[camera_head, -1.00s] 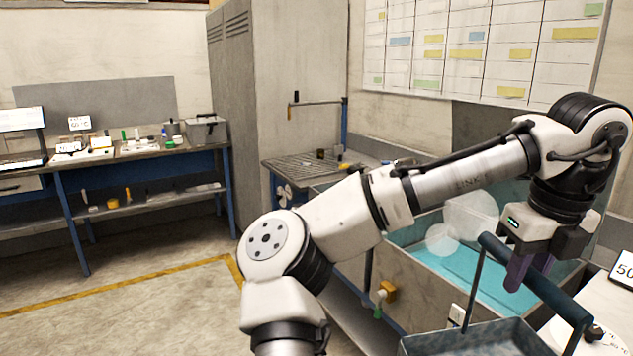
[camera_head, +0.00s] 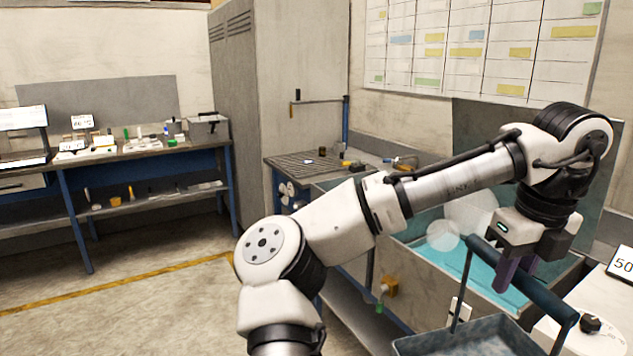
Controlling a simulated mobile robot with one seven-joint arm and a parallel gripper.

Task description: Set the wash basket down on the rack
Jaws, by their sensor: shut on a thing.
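The wash basket (camera_head: 468,342) is a grey-blue open tray with a tall handle (camera_head: 540,288); its lower part is cut off by the bottom edge of the view. My gripper (camera_head: 513,276), with dark purple fingers, is shut on the handle's top bar. The basket hangs in front of the blue-lined wash tank (camera_head: 412,262). A slatted surface, which looks like the rack (camera_head: 300,164), lies beyond the tank, left of my gripper. Small items stand toward its right side. The basket is well apart from it.
White steam-like puffs (camera_head: 443,236) hang over the tank. A post with a swing arm (camera_head: 345,122) rises behind the rack. A white surface with a knob (camera_head: 590,323) is at the right. The floor at left is clear.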

